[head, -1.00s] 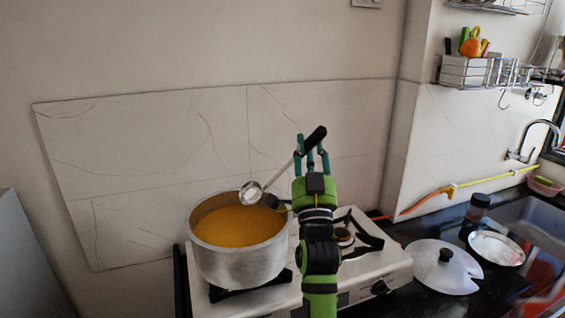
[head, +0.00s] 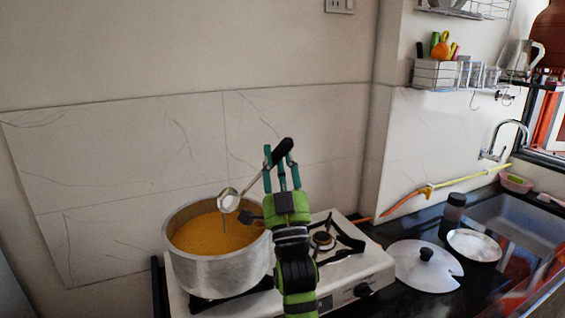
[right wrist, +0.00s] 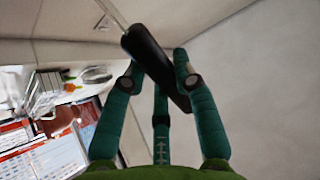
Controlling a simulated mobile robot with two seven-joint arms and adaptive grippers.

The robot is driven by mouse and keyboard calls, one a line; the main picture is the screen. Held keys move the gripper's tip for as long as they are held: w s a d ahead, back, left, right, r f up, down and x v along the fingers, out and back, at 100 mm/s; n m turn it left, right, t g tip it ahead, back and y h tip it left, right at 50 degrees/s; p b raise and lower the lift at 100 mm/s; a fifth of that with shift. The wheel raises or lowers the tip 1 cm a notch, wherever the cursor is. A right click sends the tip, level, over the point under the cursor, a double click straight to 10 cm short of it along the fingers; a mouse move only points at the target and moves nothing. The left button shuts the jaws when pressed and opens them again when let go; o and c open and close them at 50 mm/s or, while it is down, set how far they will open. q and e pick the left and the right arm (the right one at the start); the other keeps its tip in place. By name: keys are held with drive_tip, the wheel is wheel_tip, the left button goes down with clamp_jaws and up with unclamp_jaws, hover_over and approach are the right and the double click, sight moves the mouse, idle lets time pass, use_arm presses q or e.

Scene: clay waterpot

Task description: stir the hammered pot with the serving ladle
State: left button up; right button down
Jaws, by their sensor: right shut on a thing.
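The hammered pot (head: 222,272) is a wide silver pot of orange-yellow food, upright on the left of the stove. My right gripper (head: 281,168) is up beside the pot's right side, shut on the black handle of the serving ladle (head: 228,200). The ladle's metal bowl hangs at the lower left end of its tilted shaft and overlaps the pot's far rim in the head view; whether it touches the food I cannot tell. In the right wrist view the black handle (right wrist: 152,60) lies between the teal fingers. My left gripper is not in view.
The white stove (head: 345,278) has a bare burner (head: 322,241) right of the pot. A lid (head: 424,268), a dark jar (head: 453,212) and a metal plate (head: 474,246) are on the black counter, near the sink (head: 515,222). The tiled wall (head: 140,150) is behind the pot.

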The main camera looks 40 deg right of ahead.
drive_tip(key=shift+s+a+f+n+t+y+b, duration=0.1)
drive_tip(key=shift+s+a+n+t+y+b, duration=0.15)
drive_tip(key=shift+a+n+t+y+b, duration=0.45)
drive_tip(key=shift+s+a+f+n+t+y+b, duration=0.1)
drive_tip(key=shift+s+a+n+t+y+b, duration=0.1)
drive_tip(key=shift+a+n+t+y+b, duration=0.4)
